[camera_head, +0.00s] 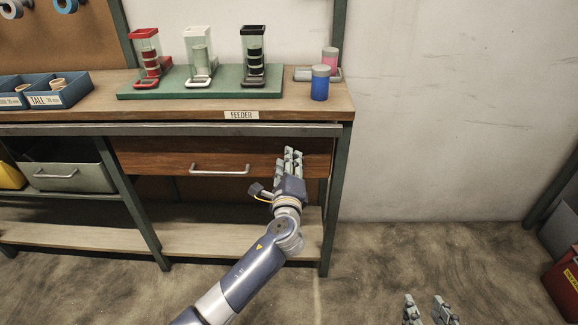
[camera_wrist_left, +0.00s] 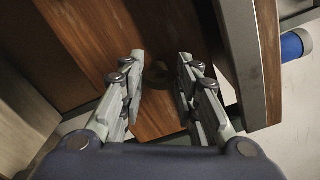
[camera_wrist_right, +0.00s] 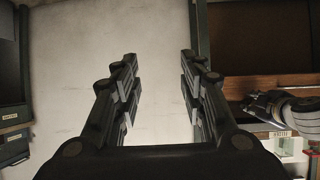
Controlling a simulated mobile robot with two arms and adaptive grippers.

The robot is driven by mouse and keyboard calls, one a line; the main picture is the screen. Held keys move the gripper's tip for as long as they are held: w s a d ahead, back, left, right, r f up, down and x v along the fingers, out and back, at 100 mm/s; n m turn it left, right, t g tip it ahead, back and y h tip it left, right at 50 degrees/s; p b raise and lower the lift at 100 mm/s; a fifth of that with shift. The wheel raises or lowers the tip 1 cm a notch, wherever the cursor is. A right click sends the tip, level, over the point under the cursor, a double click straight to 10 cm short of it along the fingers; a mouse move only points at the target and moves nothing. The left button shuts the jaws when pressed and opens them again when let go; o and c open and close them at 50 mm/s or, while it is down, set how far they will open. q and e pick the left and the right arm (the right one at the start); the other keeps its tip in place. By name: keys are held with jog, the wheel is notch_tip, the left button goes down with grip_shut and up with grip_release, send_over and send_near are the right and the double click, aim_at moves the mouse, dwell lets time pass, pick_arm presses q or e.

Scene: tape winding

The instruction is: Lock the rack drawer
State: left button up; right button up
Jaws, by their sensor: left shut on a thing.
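The wooden rack drawer (camera_head: 160,157) with its metal bar handle (camera_head: 219,172) is under the FEEDER bench top; its front looks closed. My left gripper (camera_head: 290,152) is at the right end of the drawer front. In the left wrist view, its fingers (camera_wrist_left: 160,75) are on either side of a small dark round lock part (camera_wrist_left: 160,77) on the wood (camera_wrist_left: 85,40). It is shut on that part, whose shape and turn are too dark to tell. My right gripper (camera_head: 428,302) is low at the right, away from the bench, open and empty in its wrist view (camera_wrist_right: 158,75).
On the bench (camera_head: 300,111), a green tray (camera_head: 225,91) holds several tape dispensers. A blue-and-grey cylinder (camera_head: 320,85) stands near the right corner. Blue bins (camera_head: 62,92) are at the left. A bench leg (camera_head: 336,210) stands just right of my left gripper.

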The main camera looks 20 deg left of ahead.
pick_arm(q)
jog(key=shift+f+n+b, duration=0.15)
jog(key=shift+n+b, duration=0.9)
jog(key=shift+n, duration=1.95)
pick_arm(e)
jog(key=w+a+r+t+y, duration=0.1)
jog(key=w+r+t, duration=0.1)
jog(key=r, duration=0.3)
jog(key=w+a+r+t+y, duration=0.1)
jog(key=r+t, duration=0.3)
jog(key=r, duration=0.1)
jog(key=shift+w+a+r, duration=0.25)
jog(key=shift+w+r, duration=0.1)
jog(key=shift+r, duration=0.05)
pick_arm(q)
jog(key=o, duration=1.1)
jog(key=shift+c, duration=0.2)
jog(key=v, duration=1.2)
